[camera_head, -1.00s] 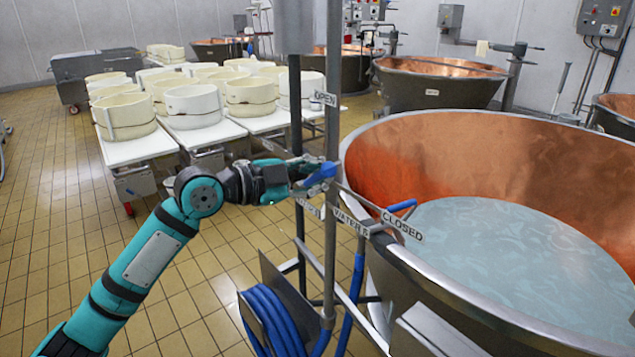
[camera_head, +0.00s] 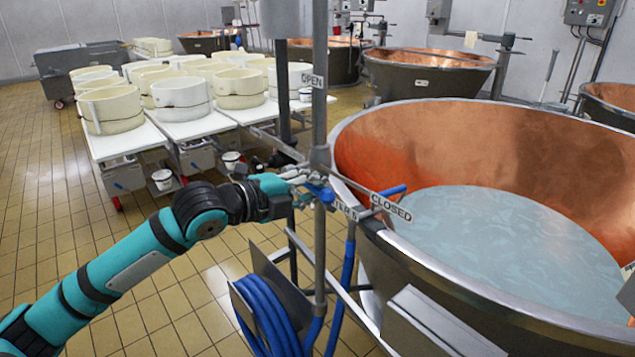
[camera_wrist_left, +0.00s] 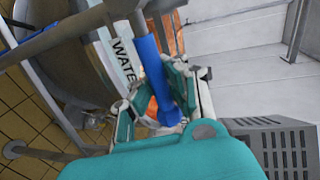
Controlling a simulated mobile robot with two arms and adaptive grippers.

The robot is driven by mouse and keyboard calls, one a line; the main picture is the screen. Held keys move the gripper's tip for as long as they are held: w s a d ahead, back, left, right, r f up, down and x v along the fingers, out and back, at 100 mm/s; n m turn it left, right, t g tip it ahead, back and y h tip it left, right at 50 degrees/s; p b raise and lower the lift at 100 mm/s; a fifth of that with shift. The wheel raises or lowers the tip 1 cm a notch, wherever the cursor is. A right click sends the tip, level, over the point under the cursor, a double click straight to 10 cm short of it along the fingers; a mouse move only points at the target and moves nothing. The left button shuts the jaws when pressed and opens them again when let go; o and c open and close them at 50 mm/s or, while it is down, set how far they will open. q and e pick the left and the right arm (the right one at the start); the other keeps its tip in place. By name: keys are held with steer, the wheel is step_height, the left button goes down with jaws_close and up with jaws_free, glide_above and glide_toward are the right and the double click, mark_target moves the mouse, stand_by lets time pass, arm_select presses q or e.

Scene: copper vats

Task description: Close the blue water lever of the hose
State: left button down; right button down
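The blue water lever (camera_head: 322,193) sits on the metal post of the hose stand (camera_head: 319,240), low beside the "WATER" label (camera_head: 345,210). A second blue lever (camera_head: 388,191) is by the CLOSED sign (camera_head: 390,208). My left gripper (camera_head: 308,180) is at the first lever. In the left wrist view, the blue lever (camera_wrist_left: 157,80) lies between the spread fingers of the left gripper (camera_wrist_left: 158,108). The right finger is close to the lever, with a gap on the left; contact is unclear. The OPEN sign (camera_head: 312,80) is higher on the post. My right gripper is out of view.
A large copper vat (camera_head: 470,130) with pale liquid stands right of the post. The coiled blue hose (camera_head: 268,315) hangs below. White tables (camera_head: 125,143) with cream moulds stand behind to the left. The tiled floor at left is open around my arm.

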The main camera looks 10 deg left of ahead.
arm_select(q)
steer(key=shift+f, duration=0.45)
steer(key=c, duration=2)
jaws_free()
steer(key=o, duration=0.7)
steer(key=shift+s+a+r, duration=0.2)
steer(key=shift+s, duration=0.1)
steer(key=shift+o, duration=0.2)
steer(key=shift+w+r, duration=0.1)
steer(key=shift+d, duration=0.1)
steer(key=v, duration=1.2)
